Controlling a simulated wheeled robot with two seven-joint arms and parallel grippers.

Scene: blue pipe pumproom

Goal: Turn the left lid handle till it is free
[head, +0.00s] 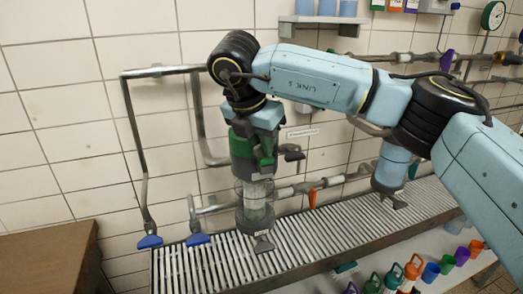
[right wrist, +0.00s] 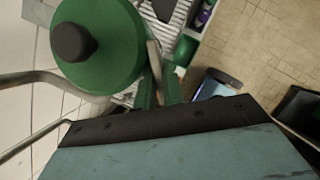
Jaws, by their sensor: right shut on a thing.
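The left vessel (head: 256,192) stands upright on the slatted grey bench, with a clear body and a dark base. Its green lid (head: 240,146) is on top, partly behind my wrist. In the right wrist view the lid (right wrist: 105,50) is a round green disc with a dark knob (right wrist: 72,42). My right gripper (head: 266,150) is at the lid's right side, pointing down. In the right wrist view its green fingers (right wrist: 158,88) are shut on a thin greyish handle (right wrist: 154,58) beside the lid's rim. The handle's far end is hidden. My left gripper is out of view.
Pipes run along the tiled wall, with blue levers (head: 150,242) at left and an orange lever (head: 312,197) right of the vessel. A second vessel (head: 391,168) stands farther right, partly behind my arm. Coloured cups and bottles (head: 412,268) stand below the bench (head: 320,232). A brown box (head: 45,258) is at left.

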